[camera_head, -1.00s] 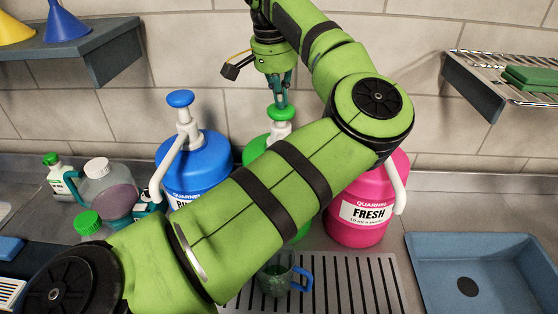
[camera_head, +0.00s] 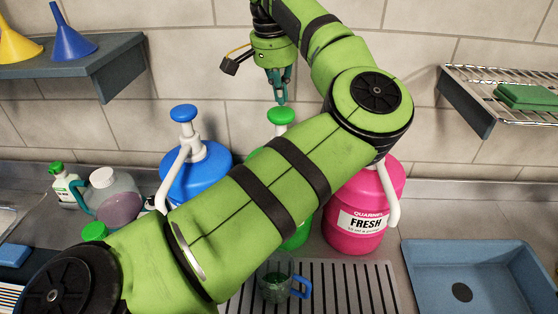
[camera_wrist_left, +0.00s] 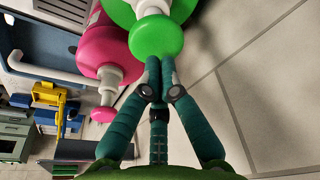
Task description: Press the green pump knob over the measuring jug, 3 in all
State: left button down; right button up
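The green pump knob (camera_head: 281,115) tops the green dispenser (camera_head: 298,232), most of which is hidden behind my left arm. My left gripper (camera_head: 281,100) points down just over the knob, fingertips together and empty. In the left wrist view the knob (camera_wrist_left: 156,36) sits right at the fingertips (camera_wrist_left: 155,72); I cannot tell whether they touch. The clear measuring jug (camera_head: 272,290) with a blue handle stands on the drain grille below, partly covered by my arm. It looks greenish inside; the level is unclear. My right gripper is not in view.
A blue dispenser (camera_head: 200,176) stands left of the green one and a pink dispenser (camera_head: 355,238) right of it. A blue basin (camera_head: 430,270) is at the right. Shelves hang on both sides, the left one (camera_head: 105,60) holding funnels. Bottles stand at the left.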

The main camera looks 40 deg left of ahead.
aim_at(280, 112)
pick_arm(q)
jog(key=shift+f, duration=0.1)
dwell(0.4)
jog(key=shift+f+b, duration=2.25)
jog(key=shift+f, duration=0.8)
jog(key=shift+r, duration=0.1)
jog(key=shift+r+p, duration=2.45)
jog(key=shift+r, duration=0.65)
notch_tip(280, 112, up, 6)
jog(key=p, duration=0.5)
